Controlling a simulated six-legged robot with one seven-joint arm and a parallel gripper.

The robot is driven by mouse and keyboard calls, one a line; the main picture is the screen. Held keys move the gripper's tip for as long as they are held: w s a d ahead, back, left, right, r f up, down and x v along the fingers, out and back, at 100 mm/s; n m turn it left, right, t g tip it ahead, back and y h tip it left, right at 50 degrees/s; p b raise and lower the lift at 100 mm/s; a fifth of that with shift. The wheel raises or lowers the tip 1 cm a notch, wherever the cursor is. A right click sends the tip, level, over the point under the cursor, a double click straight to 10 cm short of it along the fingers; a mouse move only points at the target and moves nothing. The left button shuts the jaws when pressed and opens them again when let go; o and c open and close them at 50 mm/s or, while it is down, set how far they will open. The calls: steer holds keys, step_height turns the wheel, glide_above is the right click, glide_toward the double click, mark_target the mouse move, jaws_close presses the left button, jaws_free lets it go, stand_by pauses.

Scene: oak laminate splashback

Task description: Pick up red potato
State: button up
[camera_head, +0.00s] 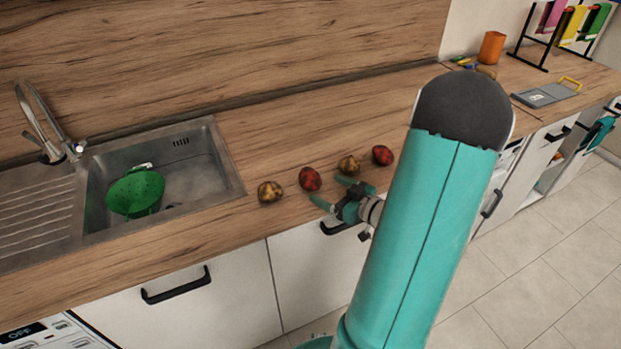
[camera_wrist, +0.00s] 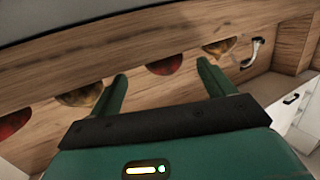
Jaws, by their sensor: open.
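Two red potatoes lie on the wooden counter in the head view, one left of centre (camera_head: 310,179) and one further right (camera_head: 382,155). My gripper (camera_head: 328,191) is open at the counter's front edge, with its fingers toward the left red potato. In the wrist view, a red potato (camera_wrist: 165,66) shows beyond the gap between the open green fingers (camera_wrist: 161,71). It is not gripped. The other red potato is partly cut off at the left edge (camera_wrist: 13,123).
Yellow-brown potatoes flank the left red potato, one at left (camera_head: 270,191) and one at right (camera_head: 349,165). A sink (camera_head: 215,190) with a green colander (camera_head: 135,192) is at left. The counter behind the potatoes is clear up to the wooden splashback (camera_head: 220,45).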

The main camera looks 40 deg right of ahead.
mark_target(309, 179)
steer(key=w, duration=0.3)
steer(key=shift+w+a+f, duration=0.15)
steer(key=shift+a+f, duration=0.05)
steer(key=shift+a, duration=0.15)
steer(key=w, duration=0.4)
steer(key=shift+w+a+f, duration=0.1)
steer(key=shift+w+f, duration=0.2)
steer(key=c, duration=1.1)
steer(key=shift+r, duration=0.2)
